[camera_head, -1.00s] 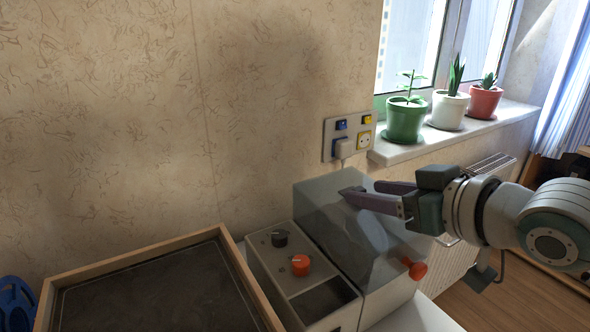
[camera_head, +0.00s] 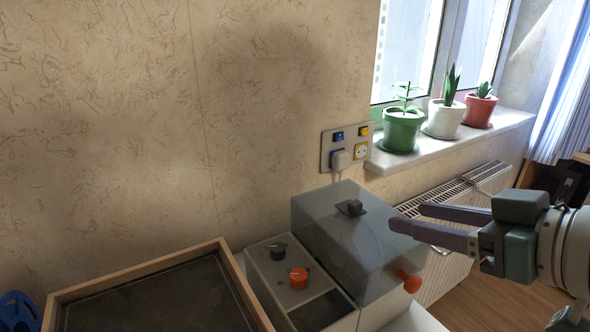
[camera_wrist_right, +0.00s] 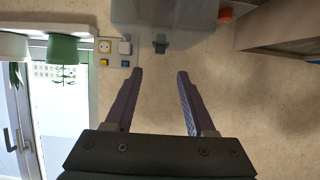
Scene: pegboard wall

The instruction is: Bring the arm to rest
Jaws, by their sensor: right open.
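My right gripper (camera_head: 408,218) is at the right of the head view, its two purple fingers apart with nothing between them. It is in front of the right side of a grey machine with a smoky translucent cover (camera_head: 345,235). A small dark knob (camera_head: 351,208) stands on top of the cover. In the right wrist view my gripper (camera_wrist_right: 160,72) is open and empty, and the dark knob (camera_wrist_right: 160,46) shows beyond the fingertips, apart from them. My left gripper is not in view.
A control panel with a black knob (camera_head: 277,250) and an orange knob (camera_head: 298,278) is beside the cover. An orange handle (camera_head: 411,283) sticks out at right. A wooden-framed tray (camera_head: 60,296) is at left. A socket panel (camera_head: 346,148), potted plants (camera_head: 403,130) and a radiator (camera_head: 440,262) are behind.

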